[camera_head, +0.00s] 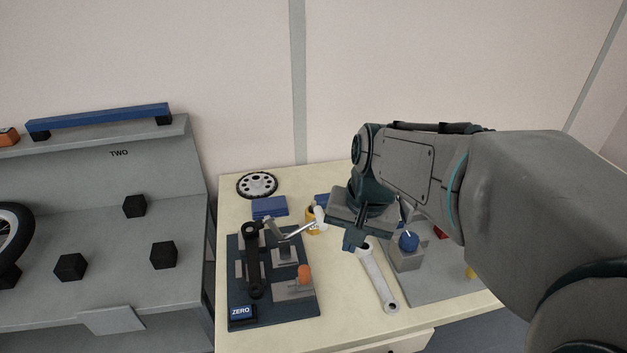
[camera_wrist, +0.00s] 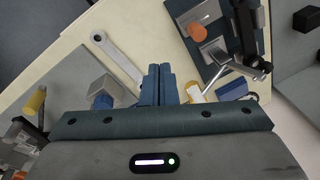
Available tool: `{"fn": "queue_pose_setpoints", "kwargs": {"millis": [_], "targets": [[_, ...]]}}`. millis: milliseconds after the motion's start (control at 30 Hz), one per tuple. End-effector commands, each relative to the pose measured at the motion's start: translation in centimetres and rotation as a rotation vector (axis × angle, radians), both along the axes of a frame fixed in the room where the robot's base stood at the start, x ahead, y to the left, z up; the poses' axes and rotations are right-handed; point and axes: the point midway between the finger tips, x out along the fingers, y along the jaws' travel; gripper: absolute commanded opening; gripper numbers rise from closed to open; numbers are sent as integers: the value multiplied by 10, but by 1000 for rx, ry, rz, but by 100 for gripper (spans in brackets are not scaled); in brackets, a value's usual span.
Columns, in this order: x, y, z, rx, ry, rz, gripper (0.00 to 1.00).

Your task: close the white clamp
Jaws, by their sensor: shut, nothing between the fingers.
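The white clamp (camera_head: 319,215) sits on the dark fixture plate (camera_head: 270,318). Its metal lever slants up to the right from a grey block and ends in a white grip. In the wrist view the white grip (camera_wrist: 195,93) lies just right of my fingers, with the lever running up to the right. My gripper (camera_head: 352,241) is shut and empty, to the right of the white grip in the head view. In the wrist view my blue fingers (camera_wrist: 158,84) are together.
An orange-handled clamp (camera_head: 304,273) and a black crank arm (camera_head: 254,262) share the plate. A grey block with a blue knob (camera_head: 408,242) stands farther right. A chainring (camera_head: 257,185) and blue block (camera_head: 269,207) lie behind.

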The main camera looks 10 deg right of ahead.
Motion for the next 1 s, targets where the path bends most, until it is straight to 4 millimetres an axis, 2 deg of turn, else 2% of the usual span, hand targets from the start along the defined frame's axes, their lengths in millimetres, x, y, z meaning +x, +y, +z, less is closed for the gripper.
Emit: {"fn": "queue_pose_setpoints", "kwargs": {"millis": [33,300,500,733,867,1000], "targets": [[15,-5,3,36,36,-91,0],[86,-37,1,222,220,-591,0],[129,-65,-11,325,344,-897,0],[149,-81,-20,377,413,-1054,0],[150,-79,-27,380,419,-1065,0],[149,-69,-46,379,423,-1064,0]]}}
